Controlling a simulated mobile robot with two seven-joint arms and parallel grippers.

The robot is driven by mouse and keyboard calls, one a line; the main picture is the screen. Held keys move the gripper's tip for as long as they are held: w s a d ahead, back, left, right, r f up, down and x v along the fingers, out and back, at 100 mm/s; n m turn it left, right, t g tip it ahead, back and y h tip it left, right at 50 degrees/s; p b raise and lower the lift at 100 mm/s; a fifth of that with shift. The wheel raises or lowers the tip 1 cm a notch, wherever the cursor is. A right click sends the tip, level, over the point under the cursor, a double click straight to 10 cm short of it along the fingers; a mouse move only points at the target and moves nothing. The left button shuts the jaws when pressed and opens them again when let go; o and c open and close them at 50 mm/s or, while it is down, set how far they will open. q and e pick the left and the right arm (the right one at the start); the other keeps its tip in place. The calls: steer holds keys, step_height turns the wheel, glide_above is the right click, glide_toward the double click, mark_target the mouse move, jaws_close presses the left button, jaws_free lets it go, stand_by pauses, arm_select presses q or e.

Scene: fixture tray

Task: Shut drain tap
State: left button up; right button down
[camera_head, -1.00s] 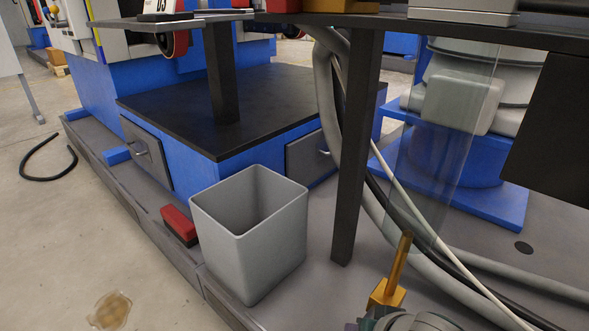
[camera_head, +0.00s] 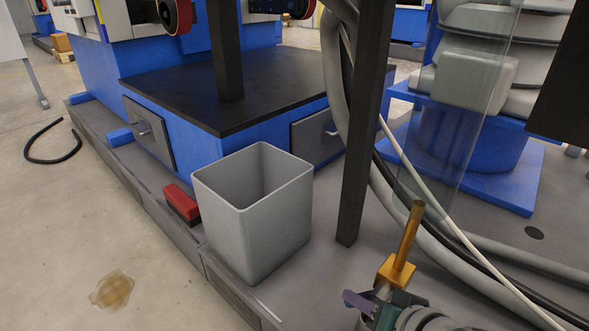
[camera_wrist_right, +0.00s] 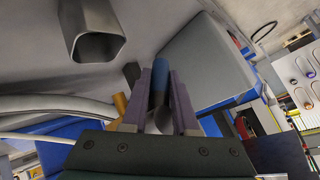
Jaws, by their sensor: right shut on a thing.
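The drain tap shows as a brass square block with an upright brass stem (camera_head: 402,245) at the lower right of the head view. My right gripper (camera_head: 368,303) is beside the block, its purple finger showing at the left. In the right wrist view my right gripper (camera_wrist_right: 160,112) is shut on a slim blue handle (camera_wrist_right: 160,75) between its purple fingers. Brass (camera_wrist_right: 121,104) shows just left of the fingers there. The joint between handle and tap is hidden. My left gripper is not in view.
A grey open bin (camera_head: 255,225) stands left of the tap. A dark post (camera_head: 362,140) rises between them. Grey and black hoses (camera_head: 470,265) run along the floor behind the tap. A red block (camera_head: 181,203) lies left of the bin.

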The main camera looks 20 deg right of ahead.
steer(key=shift+w+r, duration=0.15)
steer(key=shift+r, duration=0.05)
steer(key=c, duration=1.1)
jaws_free()
steer(key=o, duration=0.4)
steer(key=shift+d, duration=0.25)
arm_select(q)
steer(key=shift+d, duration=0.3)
arm_select(e)
steer(key=shift+a, duration=0.1)
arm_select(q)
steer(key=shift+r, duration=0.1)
arm_select(e)
steer(key=shift+s+r+p, duration=0.3)
steer(key=shift+p, duration=0.1)
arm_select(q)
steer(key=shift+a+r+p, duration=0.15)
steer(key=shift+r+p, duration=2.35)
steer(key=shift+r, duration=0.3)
arm_select(e)
steer(key=shift+v, duration=4.5)
steer(key=shift+f, duration=0.1)
